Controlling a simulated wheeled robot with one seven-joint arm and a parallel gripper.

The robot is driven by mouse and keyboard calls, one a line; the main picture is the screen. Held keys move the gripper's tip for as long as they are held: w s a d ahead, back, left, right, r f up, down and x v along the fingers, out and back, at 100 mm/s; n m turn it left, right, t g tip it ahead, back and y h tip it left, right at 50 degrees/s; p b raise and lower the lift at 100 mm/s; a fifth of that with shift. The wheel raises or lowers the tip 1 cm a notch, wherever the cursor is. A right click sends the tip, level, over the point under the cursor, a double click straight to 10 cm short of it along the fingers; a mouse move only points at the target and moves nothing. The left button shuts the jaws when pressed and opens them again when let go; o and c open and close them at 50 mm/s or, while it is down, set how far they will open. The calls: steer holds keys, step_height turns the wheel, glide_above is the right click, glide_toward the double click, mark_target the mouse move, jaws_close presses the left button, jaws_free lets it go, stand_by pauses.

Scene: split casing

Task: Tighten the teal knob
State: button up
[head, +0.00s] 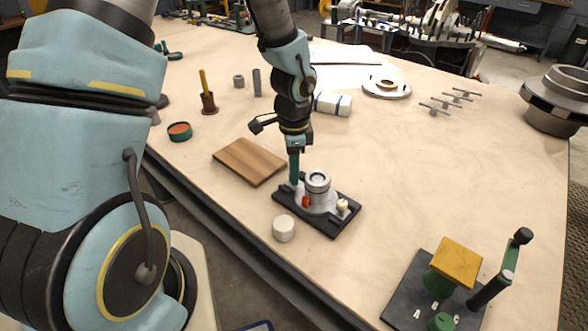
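A split casing (318,199) of grey metal with a round ringed top sits on a black base plate (335,226) near the table's front edge. A red part (306,202) is on its front and a cream knob (342,205) at its right. My gripper (294,168) points straight down at the casing's back left corner. A narrow teal shape shows at its lower end; I cannot tell whether this is its fingers or the teal knob. The contact point is small and partly hidden, so whether the gripper is open or shut is unclear.
A white cylinder (284,228) stands just in front of the base plate. A wooden board (249,161) lies to the left. A dark fixture (432,290) with a yellow block and green parts stands at the lower right.

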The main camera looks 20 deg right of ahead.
steer(key=o, duration=0.4)
steer(key=shift+r, duration=0.1)
step_height(320, 180, up, 11)
steer(key=shift+f+b, duration=0.2)
steer(key=shift+b, duration=0.15)
steer(key=shift+a, duration=0.1)
stand_by(0.3)
steer(key=w+a+r+n+t, duration=0.1)
steer(key=a+r+n, duration=0.2)
steer(key=a+n, duration=1.6)
steer(key=a, duration=0.6)
steer(key=shift+w+a+n+t, duration=0.15)
steer(key=shift+a+n+t, duration=0.15)
steer(key=shift+a, duration=0.1)
